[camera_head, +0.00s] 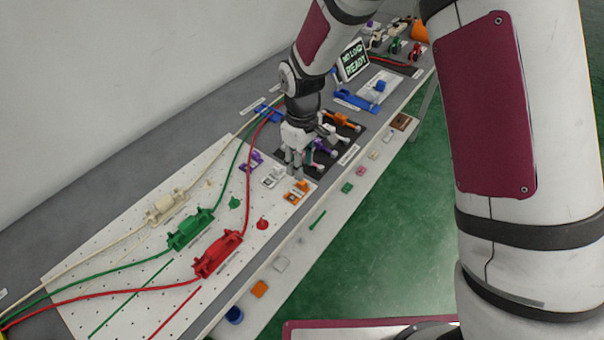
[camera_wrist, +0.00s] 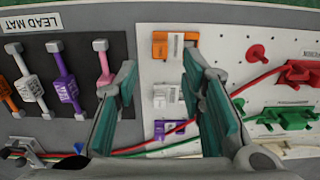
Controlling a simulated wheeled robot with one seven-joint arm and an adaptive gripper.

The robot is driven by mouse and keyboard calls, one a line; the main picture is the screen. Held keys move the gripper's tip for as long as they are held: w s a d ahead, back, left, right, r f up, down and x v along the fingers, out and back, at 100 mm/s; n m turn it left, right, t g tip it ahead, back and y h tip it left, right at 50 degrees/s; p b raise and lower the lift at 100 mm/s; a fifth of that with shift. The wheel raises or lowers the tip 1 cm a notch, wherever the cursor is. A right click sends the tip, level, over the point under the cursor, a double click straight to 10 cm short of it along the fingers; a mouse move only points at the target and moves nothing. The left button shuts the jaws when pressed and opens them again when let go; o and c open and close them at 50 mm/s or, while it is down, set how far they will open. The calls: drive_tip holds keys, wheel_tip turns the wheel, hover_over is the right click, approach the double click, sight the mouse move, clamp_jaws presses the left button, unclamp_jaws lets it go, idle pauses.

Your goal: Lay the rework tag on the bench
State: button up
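My gripper (camera_head: 298,172) is above the bench, between the dark lead mat and the white pegboard. In the wrist view my gripper (camera_wrist: 160,64) is open, with nothing seen between its fingers. I cannot tell which thing is the rework tag; no readable label names it. A pink piece with pale ends (camera_wrist: 104,64) lies on the lead mat (camera_wrist: 85,95), just left of the left finger, which partly hides it. Orange (camera_wrist: 161,46), white (camera_wrist: 166,96) and purple (camera_wrist: 160,127) fixtures, some with labels, line the pegboard beneath the opening. The bench (camera_head: 122,178) is grey.
Purple (camera_wrist: 68,89), white (camera_wrist: 31,89) and orange (camera_wrist: 5,93) labelled pieces lie on the mat. Red (camera_head: 218,253), green (camera_head: 190,229) and cream (camera_head: 166,206) cabled fixtures stand on the pegboard (camera_head: 62,280). Small blocks line the front ledge. A READY display (camera_head: 354,61) stands farther back.

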sight(303, 182)
drive_tip(key=s+d+r+m+t, duration=0.1)
drive_tip(key=s+d+r+m, duration=0.2)
drive_tip(key=r, duration=0.5)
drive_tip(key=s+d+r+t, duration=0.1)
drive_tip(key=s+d+r, duration=0.2)
drive_tip(key=d+r, duration=0.3)
drive_tip(key=s+d+r+m+t, duration=0.1)
drive_tip(key=s+d+r+m, duration=0.15)
drive_tip(key=r, duration=0.65)
drive_tip(key=s+d+r+m+t, duration=0.1)
drive_tip(key=s+d+r+m, duration=0.1)
drive_tip(key=s, duration=0.6)
drive_tip(key=s+d+r+m, duration=0.2)
drive_tip(key=s+d, duration=0.3)
drive_tip(key=s, duration=0.3)
drive_tip(key=shift+d+m+t, duration=0.3)
drive_tip(key=shift+m+t, duration=0.1)
drive_tip(key=shift+m, duration=0.05)
drive_tip(key=shift+a+r, duration=0.15)
